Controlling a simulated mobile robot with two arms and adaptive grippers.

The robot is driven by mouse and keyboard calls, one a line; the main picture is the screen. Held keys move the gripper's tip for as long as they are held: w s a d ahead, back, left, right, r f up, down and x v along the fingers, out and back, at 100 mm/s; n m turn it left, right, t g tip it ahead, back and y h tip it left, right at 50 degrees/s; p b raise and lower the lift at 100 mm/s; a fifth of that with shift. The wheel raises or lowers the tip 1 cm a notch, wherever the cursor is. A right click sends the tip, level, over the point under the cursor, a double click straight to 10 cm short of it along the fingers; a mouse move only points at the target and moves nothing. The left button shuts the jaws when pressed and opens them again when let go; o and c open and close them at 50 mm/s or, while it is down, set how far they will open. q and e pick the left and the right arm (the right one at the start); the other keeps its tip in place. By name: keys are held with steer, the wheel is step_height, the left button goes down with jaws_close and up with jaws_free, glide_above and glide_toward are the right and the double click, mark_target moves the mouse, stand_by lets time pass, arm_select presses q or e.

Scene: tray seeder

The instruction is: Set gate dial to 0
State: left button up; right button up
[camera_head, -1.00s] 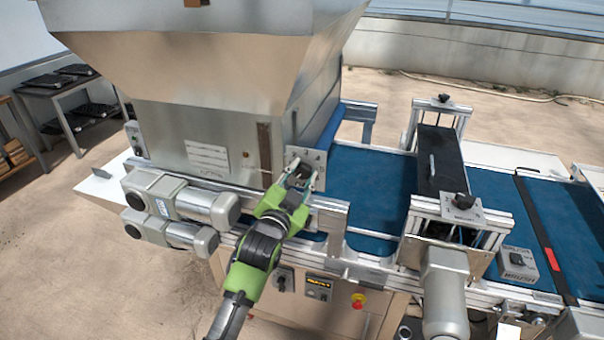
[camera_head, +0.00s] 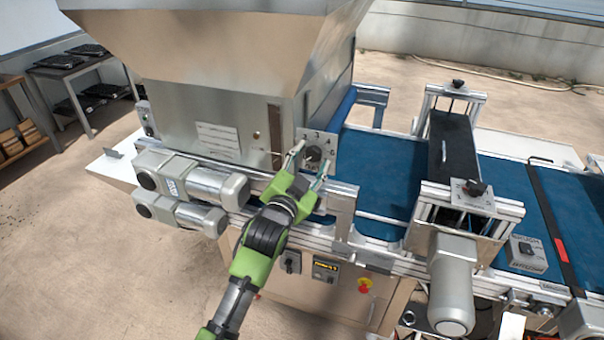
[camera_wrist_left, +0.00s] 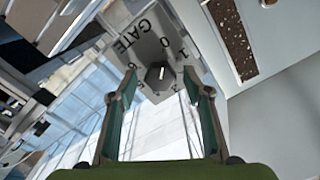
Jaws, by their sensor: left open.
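The gate dial (camera_head: 314,153) is a dark knob on a light square plate with printed numbers, mounted on the side of the metal hopper. In the left wrist view the dial knob (camera_wrist_left: 160,74) shows beyond and between my fingertips, with the word GATE and numbers around it. I cannot tell which number it points at. My left gripper (camera_head: 311,164) is open in front of the dial, a finger on either side of the knob's line; it also shows in the left wrist view (camera_wrist_left: 160,80). No contact with the knob is visible. My right gripper is not in view.
The hopper (camera_head: 200,85) rises above and left of the dial. Grey motors (camera_head: 190,180) stick out to the left of my left arm. A blue conveyor belt (camera_head: 375,180) runs right, with a second dial plate (camera_head: 472,192) and a grey switch box (camera_head: 527,255) farther right.

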arm_select(q)
steer(key=v, duration=1.1)
steer(key=shift+w, duration=0.1)
step_height(320, 180, down, 22)
steer(key=a+n+g+y+b, duration=0.2)
steer(key=g, duration=0.2)
steer(key=s+a+f+n+g, duration=0.15)
steer(key=s+f, duration=0.25)
steer(key=f, duration=0.4)
steer(key=s+a+f+g+y+b, duration=0.1)
steer(key=s+a+f, duration=0.15)
steer(key=f, duration=0.45)
steer(key=s+a+f+g, duration=0.1)
steer(key=s+f, duration=0.3)
steer(key=f, duration=0.4)
steer(key=s+a+f+n+g+y+b, duration=0.1)
steer(key=s+a+f+n+g, duration=0.3)
steer(key=s+f, duration=0.9)
steer(key=s+a+f+m+g+y+b, duration=0.15)
steer(key=s+a+f, duration=0.35)
steer(key=s+f, duration=0.8)
steer(key=s+a+n+g, duration=0.1)
steer(key=s+a, duration=0.1)
steer(key=s, duration=0.5)
steer(key=s+a+f+g, duration=0.1)
steer(key=s+a+g, duration=0.1)
steer(key=s, duration=0.6)
steer(key=shift+s+f+n, duration=0.25)
steer(key=shift+n, duration=0.15)
